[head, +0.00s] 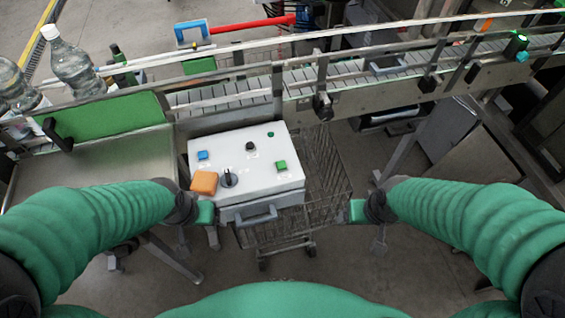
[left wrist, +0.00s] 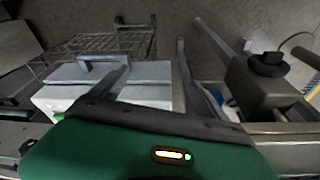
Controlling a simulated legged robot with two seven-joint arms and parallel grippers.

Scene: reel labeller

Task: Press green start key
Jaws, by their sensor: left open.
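The green start key (head: 281,165) is a small square key on the right part of the sloped top of a white control box (head: 262,181). My left gripper (head: 205,212) is by the box's front left corner, well apart from the key. In the left wrist view its two fingers (left wrist: 158,80) are spread with nothing between them, and the box (left wrist: 150,92) shows partly behind one finger. My right gripper (head: 357,210) is to the right of the box, apart from it; its fingers are too small to read.
The box top also bears a blue key (head: 202,155), an orange block (head: 204,182), a black knob (head: 229,178) and a black button (head: 250,146). A grey handle (head: 257,217) juts from its front. A wire cart (head: 325,165) is beside it, and a conveyor (head: 350,95) runs behind.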

